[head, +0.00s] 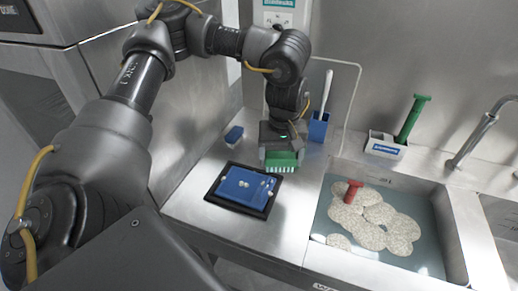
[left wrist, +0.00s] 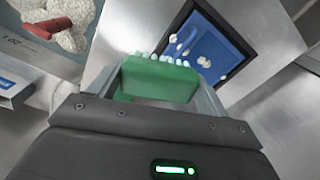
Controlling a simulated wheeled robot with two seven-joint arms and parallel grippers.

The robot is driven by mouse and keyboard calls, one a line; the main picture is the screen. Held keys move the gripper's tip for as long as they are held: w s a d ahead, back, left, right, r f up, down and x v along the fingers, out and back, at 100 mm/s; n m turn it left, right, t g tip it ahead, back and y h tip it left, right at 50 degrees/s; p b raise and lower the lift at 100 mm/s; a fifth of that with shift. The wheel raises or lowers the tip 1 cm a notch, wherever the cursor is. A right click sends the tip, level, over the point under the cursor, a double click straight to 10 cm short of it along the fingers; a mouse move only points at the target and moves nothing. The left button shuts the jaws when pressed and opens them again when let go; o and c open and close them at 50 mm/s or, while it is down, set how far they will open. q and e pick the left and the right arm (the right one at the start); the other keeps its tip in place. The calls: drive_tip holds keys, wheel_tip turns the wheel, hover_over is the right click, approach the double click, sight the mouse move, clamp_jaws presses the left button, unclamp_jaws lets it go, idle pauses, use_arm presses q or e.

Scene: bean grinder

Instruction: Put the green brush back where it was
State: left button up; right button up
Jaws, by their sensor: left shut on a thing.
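The green brush (head: 281,159) is held by my left gripper (head: 281,148), above the far right edge of the black-framed blue tray (head: 216,202). Its pale bristles face down towards the tray. In the left wrist view the green brush (left wrist: 158,80) sits between the two fingers, with bristle tips showing beyond it. Small pale bits lie on the blue tray. I cannot tell whether the brush touches the tray's rim. My right gripper is not in view.
A blue holder (head: 318,128) with a white-handled tool and a small blue block (head: 234,134) stand behind. A white holder (head: 386,149) with a green handle (head: 412,118) is right. The sink (head: 445,230) holds pale discs and a red-handled thing (head: 352,190).

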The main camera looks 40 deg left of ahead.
use_arm(q)
drive_tip(key=w+a+r+n, duration=0.3)
drive_tip(key=w+a+n, duration=0.1)
drive_tip(key=a+n, duration=0.1)
drive_tip(key=w+a+f+p, duration=0.1)
drive_tip(key=w+a+f, duration=0.1)
drive_tip(key=a+f, duration=0.1)
drive_tip(key=w+a+f+p, duration=0.1)
drive_tip(key=w+a+f, duration=0.2)
drive_tip(key=a, duration=0.1)
drive_tip(key=w+a+f+p, duration=0.1)
drive_tip(key=w+a+f, duration=0.2)
drive_tip(key=a, duration=0.1)
drive_tip(key=shift+f, duration=0.2)
drive_tip(key=shift+w+a+f, duration=0.15)
drive_tip(key=shift+a+f, duration=0.2)
drive_tip(key=shift+f, duration=0.15)
wheel_tip(320, 180, down, 3)
drive_tip(key=shift+w+a+f, duration=0.1)
drive_tip(key=shift+f, duration=0.05)
drive_tip(key=o, duration=1)
drive_tip(key=shift+f, duration=0.1)
drive_tip(key=shift+o, duration=0.2)
